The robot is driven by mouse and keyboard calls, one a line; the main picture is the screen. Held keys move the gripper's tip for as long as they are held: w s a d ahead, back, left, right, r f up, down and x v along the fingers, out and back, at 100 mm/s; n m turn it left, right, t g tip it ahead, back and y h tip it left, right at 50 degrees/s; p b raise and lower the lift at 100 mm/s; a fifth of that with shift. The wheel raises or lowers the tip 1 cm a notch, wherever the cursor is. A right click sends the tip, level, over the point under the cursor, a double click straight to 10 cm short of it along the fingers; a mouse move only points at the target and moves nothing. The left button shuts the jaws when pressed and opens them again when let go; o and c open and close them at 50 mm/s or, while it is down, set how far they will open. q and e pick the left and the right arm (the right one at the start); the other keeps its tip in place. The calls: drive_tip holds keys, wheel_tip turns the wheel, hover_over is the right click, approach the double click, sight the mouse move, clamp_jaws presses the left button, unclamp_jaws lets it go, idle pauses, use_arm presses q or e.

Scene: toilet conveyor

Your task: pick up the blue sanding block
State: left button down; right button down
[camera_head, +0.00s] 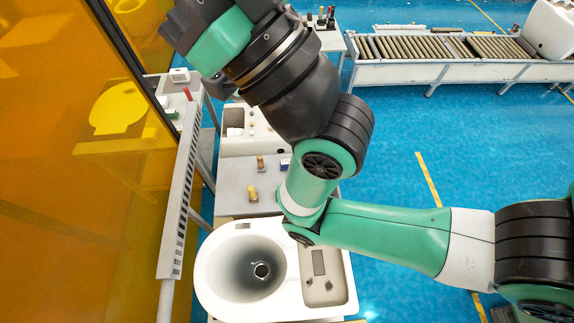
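A small dark blue block (285,163), likely the blue sanding block, lies on the grey table (232,183) behind the toilet. My arm's green link stands right beside it and may hide part of it. An arm of mine comes in from the right, bends above the table and rises to the top left. No gripper fingers show, so I cannot see whether either gripper holds anything.
A white toilet (212,275) stands in front of the table. A yellow-topped item (252,193) and a tan item (260,162) stand near the block. An orange transparent panel (60,200) closes the left side. A roller conveyor (440,47) runs behind; blue floor lies right.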

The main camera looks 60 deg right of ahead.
use_arm(q)
drive_tip(key=shift+c, duration=0.7)
unclamp_jaws()
